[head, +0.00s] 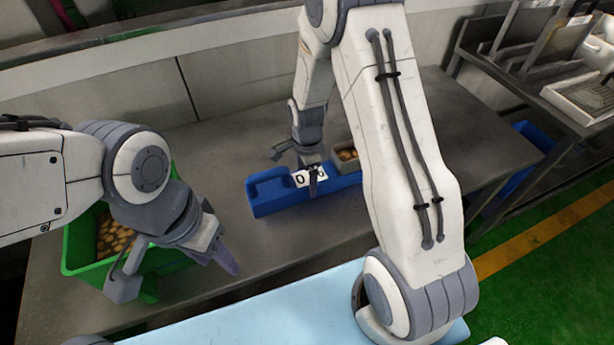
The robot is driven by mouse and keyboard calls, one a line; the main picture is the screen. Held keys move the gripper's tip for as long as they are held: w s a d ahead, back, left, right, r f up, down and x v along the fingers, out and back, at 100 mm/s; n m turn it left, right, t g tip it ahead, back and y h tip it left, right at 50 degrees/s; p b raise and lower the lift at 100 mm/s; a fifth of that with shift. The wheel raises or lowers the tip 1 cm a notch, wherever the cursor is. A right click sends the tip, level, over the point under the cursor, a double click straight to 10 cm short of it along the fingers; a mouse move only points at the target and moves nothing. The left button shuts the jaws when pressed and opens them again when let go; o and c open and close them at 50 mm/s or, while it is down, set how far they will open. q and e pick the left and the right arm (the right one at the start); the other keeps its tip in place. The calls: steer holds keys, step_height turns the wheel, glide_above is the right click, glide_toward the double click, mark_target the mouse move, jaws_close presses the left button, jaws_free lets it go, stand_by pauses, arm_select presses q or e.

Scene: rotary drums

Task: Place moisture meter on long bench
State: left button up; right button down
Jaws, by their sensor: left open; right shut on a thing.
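The moisture meter (268,197) is a long blue body with a white panel marked with dark digits. It is at the middle of the long bench (215,120), a grey metal top. My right gripper (311,180) comes down from above and is shut on the meter near the white panel; its fingers partly cover the digits. I cannot tell whether the meter rests on the bench or hangs just above it. My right forearm hides the meter's right end. My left gripper (178,272) is open and empty, in front of the green crate at the left.
A green crate (75,262) with brown nut-like pieces stands at the left. A light blue surface (260,318) lies in front. A metal rack (535,95) stands at the right. The back of the bench is clear.

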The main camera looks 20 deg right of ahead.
mark_target(306, 177)
jaws_free()
steer(key=shift+f, duration=0.1)
step_height(306, 177, up, 11)
steer(key=s+a+r+n, duration=0.5)
steer(key=s+a+n, duration=0.1)
steer(key=a+n, duration=0.2)
steer(key=s+a+r+n, duration=0.1)
steer(key=s+a+n, duration=0.1)
steer(key=s+n, duration=0.6)
steer(key=s+a+r+n+y, duration=0.1)
steer(key=s+a+r+n, duration=0.1)
steer(key=s+n, duration=0.7)
steer(key=shift+s+a+r+b, duration=0.15)
steer(key=shift+s+a+b, duration=0.25)
steer(key=shift+a, duration=0.4)
